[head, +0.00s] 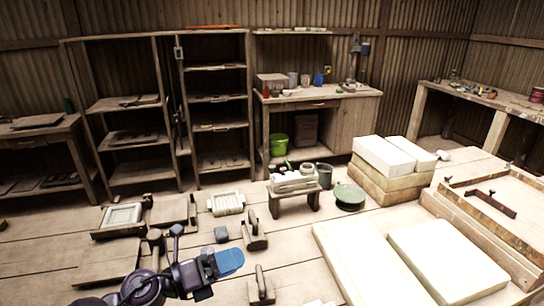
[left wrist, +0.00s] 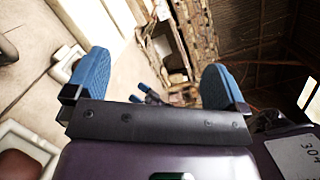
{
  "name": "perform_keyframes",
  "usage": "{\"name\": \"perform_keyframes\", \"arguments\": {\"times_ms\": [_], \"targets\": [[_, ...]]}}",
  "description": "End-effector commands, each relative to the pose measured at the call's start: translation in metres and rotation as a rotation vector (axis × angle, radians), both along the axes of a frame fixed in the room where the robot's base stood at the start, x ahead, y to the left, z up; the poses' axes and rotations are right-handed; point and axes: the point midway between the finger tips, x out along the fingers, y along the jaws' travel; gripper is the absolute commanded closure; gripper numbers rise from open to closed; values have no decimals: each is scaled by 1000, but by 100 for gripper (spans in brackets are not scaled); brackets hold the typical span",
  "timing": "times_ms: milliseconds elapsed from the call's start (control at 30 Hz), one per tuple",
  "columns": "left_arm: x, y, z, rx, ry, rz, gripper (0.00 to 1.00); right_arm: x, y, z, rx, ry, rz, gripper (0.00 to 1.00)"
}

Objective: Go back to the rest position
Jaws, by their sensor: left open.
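My left gripper (head: 229,262) has blue fingertips and is in the lower left of the head view, above the work table. In the left wrist view its two blue fingers (left wrist: 158,85) stand wide apart with nothing between them. Beyond the fingers the wrist view shows a pale surface and, further off, shelving and a dark roof, tilted. My right gripper is not in the head view.
On the table are a framed tile (head: 122,217), a white tray (head: 226,203), a small grey block (head: 221,234) and trowel-like tools (head: 254,232). White slabs (head: 447,262) lie at the right. A small stool (head: 294,198) and green bowl (head: 349,195) stand further back.

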Motion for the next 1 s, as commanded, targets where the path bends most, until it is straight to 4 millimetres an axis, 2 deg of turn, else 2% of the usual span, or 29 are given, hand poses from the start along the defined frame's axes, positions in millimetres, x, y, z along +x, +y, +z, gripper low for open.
{"name": "perform_keyframes", "arguments": {"times_ms": [133,267,367,533,667,800,1000], "targets": [[15,20,10,-288,225,167,0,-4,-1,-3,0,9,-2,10],[25,45,4,-531,435,313,0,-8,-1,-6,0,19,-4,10],[28,68,-10,-712,606,427,0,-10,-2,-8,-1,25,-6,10],[20,108,-53,-1013,907,626,0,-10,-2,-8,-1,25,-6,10],[-4,136,-100,-1239,1142,784,0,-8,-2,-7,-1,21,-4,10],[-43,159,-149,-1441,1343,927,0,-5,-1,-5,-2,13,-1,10],[-107,182,-198,-1626,1459,1071,0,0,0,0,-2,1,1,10]]}}
